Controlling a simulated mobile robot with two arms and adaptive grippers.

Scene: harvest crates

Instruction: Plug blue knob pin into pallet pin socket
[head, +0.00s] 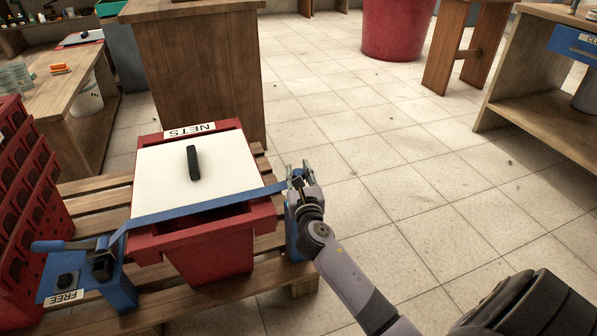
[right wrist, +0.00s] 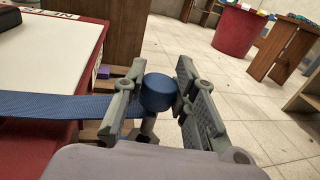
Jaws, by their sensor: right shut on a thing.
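The blue knob pin (right wrist: 157,92) is between the fingers of my right gripper (right wrist: 160,88) in the right wrist view; a grey shank shows below the knob. In the head view my right gripper (head: 301,173) is shut on it at the right end of the blue strap (head: 205,203). The blue post (head: 292,235) at the pallet's right edge stands just below the gripper. The pallet pin socket's opening is hidden, so I cannot tell whether the pin tip is in it. My left gripper is out of view.
A red crate (head: 213,248) labelled NETS, with a white lid (head: 190,172), sits on the wooden pallet (head: 95,200). The strap crosses it from a blue ratchet (head: 100,262) at left. Red stacked crates (head: 25,215) stand far left.

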